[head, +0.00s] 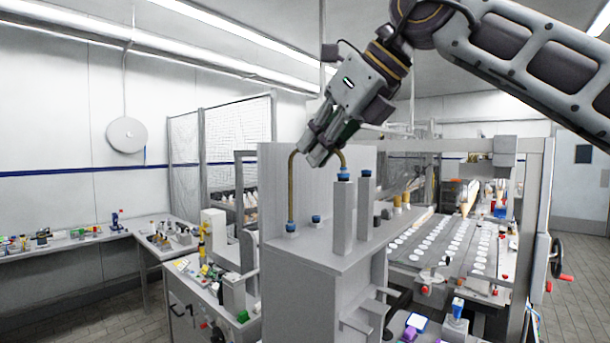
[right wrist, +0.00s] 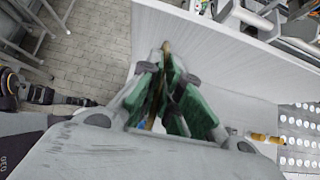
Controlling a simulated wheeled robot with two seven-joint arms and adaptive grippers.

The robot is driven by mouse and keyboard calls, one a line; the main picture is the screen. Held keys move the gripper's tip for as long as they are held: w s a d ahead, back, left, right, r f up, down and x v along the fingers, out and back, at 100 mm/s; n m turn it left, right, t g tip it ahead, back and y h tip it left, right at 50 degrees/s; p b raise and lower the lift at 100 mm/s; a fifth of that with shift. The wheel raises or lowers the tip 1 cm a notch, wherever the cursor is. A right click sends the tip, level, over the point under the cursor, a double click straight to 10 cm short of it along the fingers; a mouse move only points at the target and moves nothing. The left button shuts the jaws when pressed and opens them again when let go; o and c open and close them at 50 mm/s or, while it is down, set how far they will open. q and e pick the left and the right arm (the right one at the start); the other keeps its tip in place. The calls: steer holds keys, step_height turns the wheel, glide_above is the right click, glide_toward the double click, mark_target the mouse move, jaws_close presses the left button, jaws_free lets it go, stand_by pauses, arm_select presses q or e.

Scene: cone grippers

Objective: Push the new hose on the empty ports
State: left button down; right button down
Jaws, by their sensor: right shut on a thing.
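An olive-brown hose (head: 291,190) arches in an upside-down U above the grey machine top. Its left leg comes down to a low blue port (head: 291,227). Its right leg comes down to the blue port (head: 343,174) on the taller grey post. I cannot tell how far either end is pushed on. My right gripper (head: 318,150) is shut on the upper part of the hose, which its fingers hide. In the right wrist view, part of the hose (right wrist: 166,47) shows at the green-padded fingers. My left gripper is not seen.
Another blue-topped port (head: 316,221) is low on the machine top (head: 320,262), and another blue-topped post (head: 365,190) stands right of the taller one. A grey upright panel (head: 275,170) stands behind. A conveyor with white discs (head: 425,245) is at the right.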

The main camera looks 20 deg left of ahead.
steer(key=shift+r+p, duration=2.3)
steer(key=shift+r, duration=0.2)
stand_by(0.3)
